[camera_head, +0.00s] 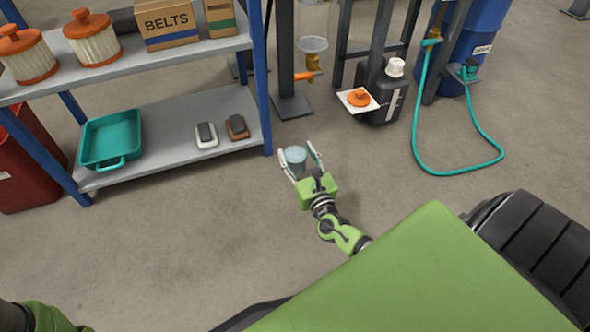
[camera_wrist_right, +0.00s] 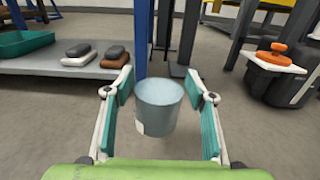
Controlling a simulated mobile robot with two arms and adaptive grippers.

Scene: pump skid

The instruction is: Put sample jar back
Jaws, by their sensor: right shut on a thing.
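The sample jar (camera_head: 295,157) is a clear, bluish open-topped cup held upright. My right gripper (camera_head: 299,158) is shut on it, with one finger on each side, above the floor in front of the shelf and stand. In the right wrist view the jar (camera_wrist_right: 158,110) sits between the teal finger pads of my right gripper (camera_wrist_right: 158,88), with a pale label at its lower left. An orange lid (camera_head: 359,97) lies on a small white plate (camera_head: 345,98) to the right; the lid also shows in the right wrist view (camera_wrist_right: 275,54). My left gripper is out of view.
A blue-post shelf (camera_head: 175,130) at left holds a teal tray (camera_head: 111,139), two brushes or blocks (camera_head: 206,134), filters and boxes. A dark stand (camera_head: 290,105) with an orange valve handle (camera_head: 305,76), a black canister (camera_head: 385,90) and a teal hose (camera_head: 420,120) stand behind. Floor around the gripper is clear.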

